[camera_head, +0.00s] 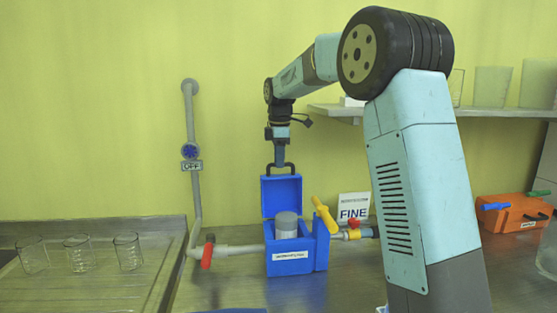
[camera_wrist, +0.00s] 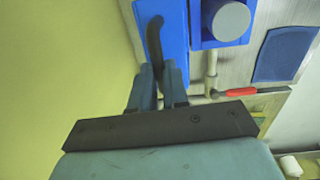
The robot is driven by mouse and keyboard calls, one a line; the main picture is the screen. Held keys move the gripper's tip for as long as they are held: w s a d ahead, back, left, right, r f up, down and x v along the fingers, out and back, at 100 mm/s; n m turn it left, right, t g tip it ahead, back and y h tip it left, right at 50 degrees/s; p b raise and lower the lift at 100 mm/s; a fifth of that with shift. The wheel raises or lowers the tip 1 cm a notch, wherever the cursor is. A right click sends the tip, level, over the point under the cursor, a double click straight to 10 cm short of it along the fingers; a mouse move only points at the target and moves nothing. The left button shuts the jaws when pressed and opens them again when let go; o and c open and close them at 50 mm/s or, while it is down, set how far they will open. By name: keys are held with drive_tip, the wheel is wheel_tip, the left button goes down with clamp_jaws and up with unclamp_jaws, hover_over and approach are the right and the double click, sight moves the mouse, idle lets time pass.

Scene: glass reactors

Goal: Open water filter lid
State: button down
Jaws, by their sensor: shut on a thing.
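The water filter is a blue box (camera_head: 287,269) with a white label, standing on the counter against the wall. Its blue lid (camera_head: 281,199) stands upright above the back of the box, so the box is open. A grey cylinder (camera_head: 286,226) shows inside; its round top also shows in the wrist view (camera_wrist: 231,20). A dark curved handle (camera_wrist: 154,44) is on the lid's top edge. My gripper (camera_head: 281,160) is above the lid, pointing down, shut on this handle. The fingers show in the wrist view (camera_wrist: 160,80), beside the lid's edge (camera_wrist: 174,30).
Grey pipes with a red lever (camera_head: 208,251) and a yellow handle (camera_head: 324,214) flank the box. A FINE sign (camera_head: 353,211) stands behind. Glass beakers (camera_head: 77,254) stand left, an orange box (camera_head: 514,213) right. A shelf (camera_head: 485,112) hangs behind my arm.

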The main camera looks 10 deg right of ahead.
drive_tip(key=s, duration=0.1)
drive_tip(key=s+t, duration=0.1)
drive_tip(key=shift+s+r, duration=0.3)
drive_tip(key=shift+s, duration=0.85)
drive_tip(key=c, duration=1.1)
unclamp_jaws()
drive_tip(key=r, duration=0.4)
drive_tip(key=s+r, duration=0.1)
drive_tip(key=r, duration=0.4)
drive_tip(key=s+r, duration=0.1)
drive_tip(key=r, duration=0.3)
drive_tip(key=shift+s+r, duration=0.1)
drive_tip(key=shift+r, duration=0.15)
